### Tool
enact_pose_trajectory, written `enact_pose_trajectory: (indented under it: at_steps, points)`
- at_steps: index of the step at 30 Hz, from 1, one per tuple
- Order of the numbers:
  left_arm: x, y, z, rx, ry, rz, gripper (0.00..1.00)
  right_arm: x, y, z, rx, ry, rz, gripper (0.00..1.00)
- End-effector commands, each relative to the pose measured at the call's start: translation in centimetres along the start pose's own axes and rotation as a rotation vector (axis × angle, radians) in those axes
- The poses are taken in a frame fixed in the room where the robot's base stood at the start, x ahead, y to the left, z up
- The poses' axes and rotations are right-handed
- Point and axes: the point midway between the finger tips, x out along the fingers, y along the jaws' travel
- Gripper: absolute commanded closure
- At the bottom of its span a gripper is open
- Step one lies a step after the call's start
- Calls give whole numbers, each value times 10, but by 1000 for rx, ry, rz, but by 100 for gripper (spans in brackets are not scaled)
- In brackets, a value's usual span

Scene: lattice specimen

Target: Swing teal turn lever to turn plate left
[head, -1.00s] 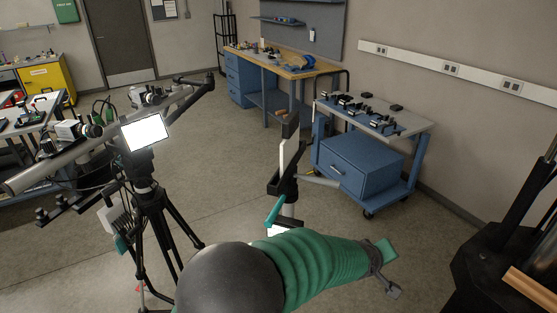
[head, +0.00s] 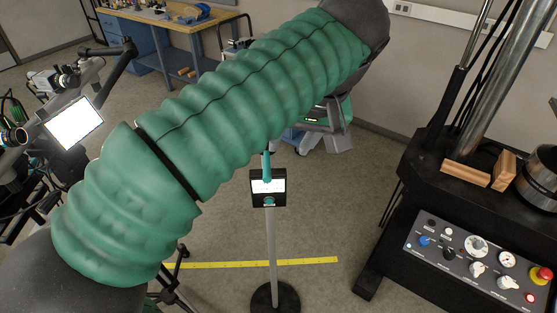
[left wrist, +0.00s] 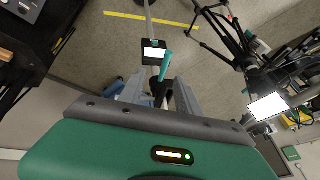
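The teal turn lever (head: 266,166) stands up at the top of a slim post, above a small black box with a white lit face (head: 268,186). My green-sleeved left arm crosses the head view and hides what is above the lever. My left gripper (head: 320,140) shows only in part below the arm, right of the lever. In the left wrist view its two grey fingers (left wrist: 162,78) are apart and empty. The lever (left wrist: 166,66) appears between and just beyond their tips; contact cannot be told. The plate cannot be made out clearly. My right gripper is not in view.
A black press with a control panel (head: 478,262) stands at the right. A tripod with a lit screen (head: 75,123) stands at the left. A yellow floor strip (head: 250,263) runs behind the post's round base (head: 275,297). A workbench (head: 170,30) is at the back.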

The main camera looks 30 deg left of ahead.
Motion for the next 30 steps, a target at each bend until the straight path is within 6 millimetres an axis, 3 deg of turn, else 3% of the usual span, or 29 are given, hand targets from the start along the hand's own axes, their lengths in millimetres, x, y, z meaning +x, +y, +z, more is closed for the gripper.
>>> enact_pose_trajectory:
  at_steps: [1,9,15,26,30]
  points:
    - [15,-4,1,-3,-5,-1,60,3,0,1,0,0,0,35]
    - [82,-7,-1,-3,-7,3,60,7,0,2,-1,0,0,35]
    - [114,-3,-1,-2,-4,1,60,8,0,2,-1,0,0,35]
    - [124,-3,-1,-2,-2,4,60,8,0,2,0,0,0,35]
    - [125,-4,-1,-2,-3,4,76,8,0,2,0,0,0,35]
